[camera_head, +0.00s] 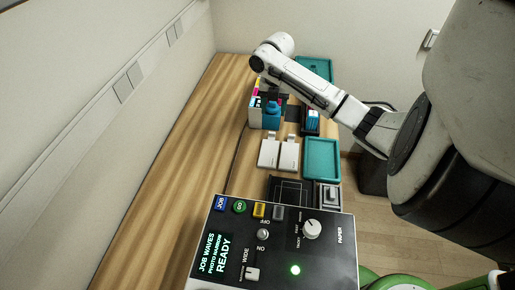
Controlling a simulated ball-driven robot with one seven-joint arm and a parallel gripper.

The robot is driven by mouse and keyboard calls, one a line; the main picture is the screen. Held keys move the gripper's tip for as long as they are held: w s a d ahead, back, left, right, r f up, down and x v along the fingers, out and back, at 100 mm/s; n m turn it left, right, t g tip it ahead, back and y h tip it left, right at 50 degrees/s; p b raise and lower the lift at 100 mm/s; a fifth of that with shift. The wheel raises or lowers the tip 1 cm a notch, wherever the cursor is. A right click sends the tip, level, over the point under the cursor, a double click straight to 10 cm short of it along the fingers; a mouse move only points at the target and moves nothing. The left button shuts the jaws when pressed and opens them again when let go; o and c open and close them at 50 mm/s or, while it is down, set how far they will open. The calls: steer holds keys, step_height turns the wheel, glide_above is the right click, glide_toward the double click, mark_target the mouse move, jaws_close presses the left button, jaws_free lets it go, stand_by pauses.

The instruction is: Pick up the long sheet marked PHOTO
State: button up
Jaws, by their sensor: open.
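I cannot make out a long sheet marked PHOTO; no such marking on a sheet is readable in the head view. Two small white flat pieces (269,154) with tabs lie side by side on the wooden bench. I cannot tell whether they are sheets. My white arm reaches in from the right, and its far end is over the back of the bench, near a box with coloured stripes. My gripper's fingers cannot be made out there.
A control panel (318,262) in front reads "JOB WAVES PHOTO NARROW READY", with a green light lit. A teal tray (323,174) lies at the right, another (316,66) at the back. A blue object (272,108) stands by the striped box. The bench's left side is clear.

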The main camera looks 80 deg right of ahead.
glide_above(272, 132)
steer(key=f, duration=0.5)
steer(key=shift+w+d, duration=0.1)
steer(key=shift+d, duration=0.15)
steer(key=shift+a+f+p, duration=0.15)
steer(key=shift+f+p, duration=0.25)
steer(key=shift+f, duration=0.9)
steer(key=shift+a+f+p, duration=0.15)
steer(key=shift+f+p, duration=0.25)
steer(key=shift+f, duration=0.9)
steer(key=shift+c, duration=0.4)
jaws_close()
steer(key=shift+r, duration=0.1)
